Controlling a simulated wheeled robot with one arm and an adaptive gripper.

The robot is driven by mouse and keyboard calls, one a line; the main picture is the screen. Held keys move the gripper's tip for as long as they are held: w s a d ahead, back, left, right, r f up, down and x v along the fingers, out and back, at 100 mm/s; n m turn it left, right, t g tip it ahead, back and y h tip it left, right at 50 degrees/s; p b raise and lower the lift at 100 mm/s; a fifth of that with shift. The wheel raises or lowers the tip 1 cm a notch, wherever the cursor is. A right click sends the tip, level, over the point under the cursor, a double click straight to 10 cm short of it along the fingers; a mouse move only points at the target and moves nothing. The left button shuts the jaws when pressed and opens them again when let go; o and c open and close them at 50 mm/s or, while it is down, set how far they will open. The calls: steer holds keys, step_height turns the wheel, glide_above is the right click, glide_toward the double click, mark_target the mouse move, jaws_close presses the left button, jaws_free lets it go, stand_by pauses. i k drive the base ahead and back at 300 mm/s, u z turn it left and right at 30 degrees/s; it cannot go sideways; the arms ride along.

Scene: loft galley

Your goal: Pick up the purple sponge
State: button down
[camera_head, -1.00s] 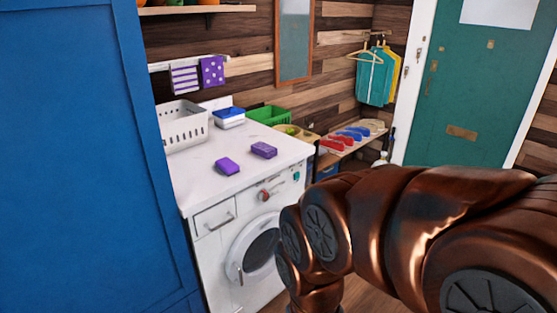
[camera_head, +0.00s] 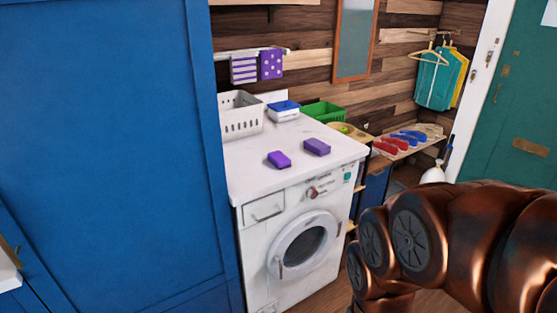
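Two purple blocks lie apart on the white top of the washing machine (camera_head: 250,172). The left, brighter purple one looks like a sponge (camera_head: 279,159). The right one, a duller purple block (camera_head: 317,147), sits a little farther back; I cannot tell for sure which of them is the sponge. My copper-coloured arm fills the lower right of the head view, to the right of the machine. My gripper is outside the picture.
A white basket (camera_head: 240,115), a blue-and-white tub (camera_head: 284,110) and a green crate (camera_head: 323,112) stand along the machine's back. A tall blue cabinet (camera_head: 110,150) blocks the left. A low shelf with red and blue items (camera_head: 404,141) is at right. The machine top's front is clear.

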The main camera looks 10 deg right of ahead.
mark_target(280, 161)
steer(key=u, duration=0.8)
steer(key=i, duration=1.2)
